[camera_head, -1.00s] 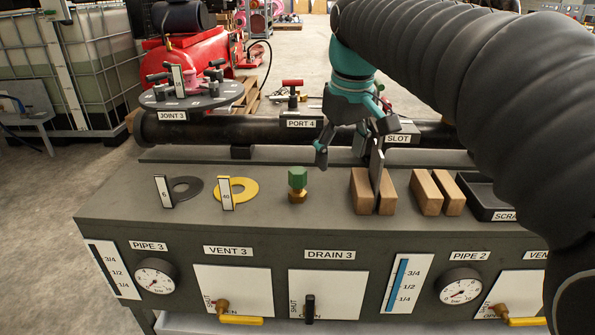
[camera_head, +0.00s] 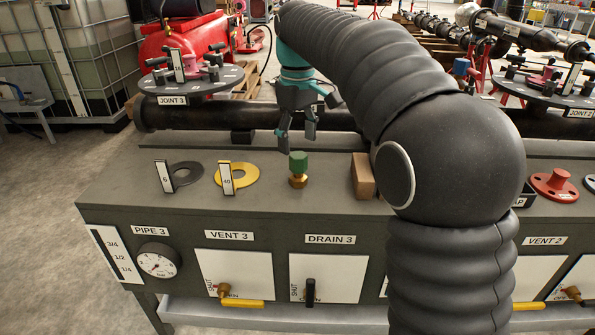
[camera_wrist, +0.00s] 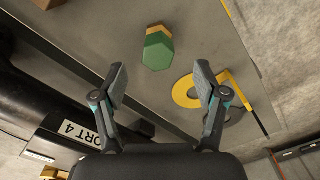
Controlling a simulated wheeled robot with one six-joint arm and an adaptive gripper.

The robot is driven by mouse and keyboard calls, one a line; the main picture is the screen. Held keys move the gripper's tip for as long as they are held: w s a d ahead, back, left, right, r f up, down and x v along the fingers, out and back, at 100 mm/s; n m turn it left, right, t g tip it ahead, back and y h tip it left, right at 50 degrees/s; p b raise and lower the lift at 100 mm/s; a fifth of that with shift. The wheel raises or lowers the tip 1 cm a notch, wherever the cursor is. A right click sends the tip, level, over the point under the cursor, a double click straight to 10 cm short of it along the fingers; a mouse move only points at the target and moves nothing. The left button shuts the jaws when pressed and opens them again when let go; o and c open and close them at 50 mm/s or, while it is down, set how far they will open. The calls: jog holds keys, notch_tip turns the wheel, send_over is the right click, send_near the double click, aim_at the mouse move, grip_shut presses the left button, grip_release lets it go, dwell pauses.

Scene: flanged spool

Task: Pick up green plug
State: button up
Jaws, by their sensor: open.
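The green plug (camera_head: 298,163) stands upright on the grey bench top (camera_head: 235,205), its green hexagonal head on a brass base. It sits behind the DRAIN 3 label. My gripper (camera_head: 297,140) is open and empty, above and a little behind the plug, fingers pointing down. In the wrist view the plug (camera_wrist: 158,50) shows beyond and between the two open fingertips (camera_wrist: 160,82), apart from them.
A yellow ring (camera_head: 243,179) and a dark ring (camera_head: 186,174) with tags lie left of the plug. A wooden block (camera_head: 362,176) stands to its right. A black pipe (camera_head: 200,117) runs behind. My arm hides the bench's right part.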

aim_at(298, 155)
jog(key=shift+d+f+b, duration=0.1)
jog(key=shift+f+b, duration=0.3)
jog(key=shift+f, duration=3.15)
grip_shut()
